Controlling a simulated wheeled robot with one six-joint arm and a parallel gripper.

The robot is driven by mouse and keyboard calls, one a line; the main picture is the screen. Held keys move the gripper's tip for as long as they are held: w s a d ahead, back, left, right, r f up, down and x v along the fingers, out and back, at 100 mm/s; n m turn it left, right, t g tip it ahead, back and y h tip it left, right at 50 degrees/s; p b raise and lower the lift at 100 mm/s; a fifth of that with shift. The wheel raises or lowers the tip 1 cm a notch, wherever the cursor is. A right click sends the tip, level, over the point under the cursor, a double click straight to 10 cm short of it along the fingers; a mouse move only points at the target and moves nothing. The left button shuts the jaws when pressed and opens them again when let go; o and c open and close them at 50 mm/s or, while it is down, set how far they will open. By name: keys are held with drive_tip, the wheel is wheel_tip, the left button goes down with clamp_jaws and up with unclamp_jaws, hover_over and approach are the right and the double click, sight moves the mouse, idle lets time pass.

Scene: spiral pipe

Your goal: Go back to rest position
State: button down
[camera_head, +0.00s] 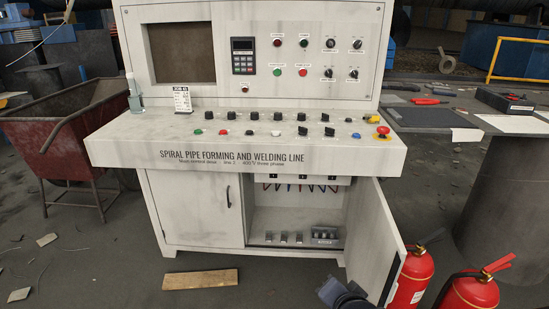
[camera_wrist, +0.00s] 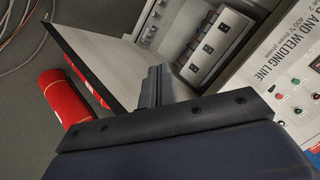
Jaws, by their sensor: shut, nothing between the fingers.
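My gripper (camera_wrist: 153,84) shows in the wrist view with its two fingers together and nothing between them. It points toward the open lower cabinet of the control desk (camera_head: 125,150). The open cabinet door (camera_head: 374,240) swings out on the right side, and it lies left of my fingers in the wrist view (camera_wrist: 105,55). Inside the cabinet are several breakers and switches (camera_wrist: 208,38). In the head view, a dark part of my arm shows at the bottom, in front of the open door; the fingertips cannot be made out there.
Two red fire extinguishers (camera_head: 412,275) (camera_head: 470,291) stand right of the open door. A wooden board (camera_head: 200,279) lies on the floor before the desk. The left cabinet door (camera_head: 198,208) is closed.

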drive_tip(key=shift+w+a+f+y, duration=0.15)
drive_tip(key=shift+w+a, duration=0.1)
drive_tip(key=shift+a, duration=0.35)
drive_tip(key=shift+w+a+y, duration=0.1)
drive_tip(key=shift+w+a, duration=0.15)
drive_tip(key=shift+a, duration=0.35)
drive_tip(key=shift+w+a+f+y, duration=0.15)
drive_tip(key=shift+w+a, duration=0.1)
drive_tip(key=shift+a, duration=0.35)
drive_tip(key=shift+b, duration=0.3)
